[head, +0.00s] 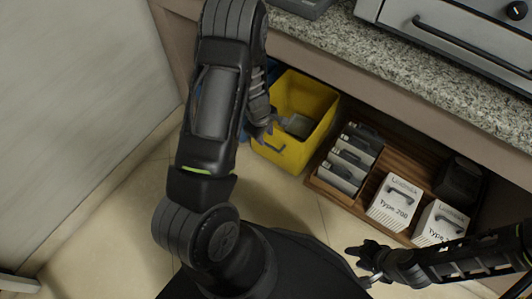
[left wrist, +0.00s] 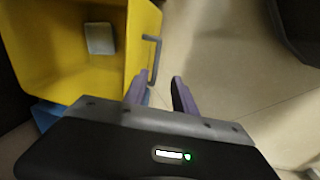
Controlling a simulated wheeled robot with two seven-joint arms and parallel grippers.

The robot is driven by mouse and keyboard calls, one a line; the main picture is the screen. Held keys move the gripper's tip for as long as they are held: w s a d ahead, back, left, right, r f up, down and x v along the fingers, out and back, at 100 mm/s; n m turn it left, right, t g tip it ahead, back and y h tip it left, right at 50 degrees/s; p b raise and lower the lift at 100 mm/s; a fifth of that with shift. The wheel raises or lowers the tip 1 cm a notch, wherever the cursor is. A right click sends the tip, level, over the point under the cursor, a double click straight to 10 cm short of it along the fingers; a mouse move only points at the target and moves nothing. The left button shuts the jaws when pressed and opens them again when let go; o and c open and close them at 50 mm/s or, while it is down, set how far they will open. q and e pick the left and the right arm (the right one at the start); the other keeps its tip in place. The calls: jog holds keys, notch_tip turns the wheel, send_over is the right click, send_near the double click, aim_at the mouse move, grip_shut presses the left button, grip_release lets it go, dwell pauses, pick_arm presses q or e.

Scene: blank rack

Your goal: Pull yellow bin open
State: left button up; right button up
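The yellow bin (head: 305,97) sits under the counter, open at the top, with a grey item (head: 298,125) inside. A grey bar handle (head: 272,146) is on its front face. In the left wrist view, the bin (left wrist: 55,65) fills the upper left and its handle (left wrist: 154,58) sticks out to the right. My left gripper (head: 262,132) is beside the bin's front left. In the left wrist view, its fingers (left wrist: 160,90) are apart and empty, with the handle just beyond the left fingertip. My right gripper (head: 360,264) is at the lower middle, away from the bin, fingers apart and empty.
A wooden tray (head: 400,235) right of the bin holds white boxes (head: 397,202) and dark items. A granite counter (head: 400,62) with a metal appliance overhangs them. Something blue (left wrist: 45,117) is beside the bin. Tiled floor in front is clear.

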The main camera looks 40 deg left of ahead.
aim_at(267, 144)
pick_arm(q)
jog(key=shift+w+a+f+n, duration=0.15)
jog(key=shift+w+a+n, duration=0.2)
jog(key=shift+a, duration=0.25)
pick_arm(e)
jog(key=shift+f, duration=0.5)
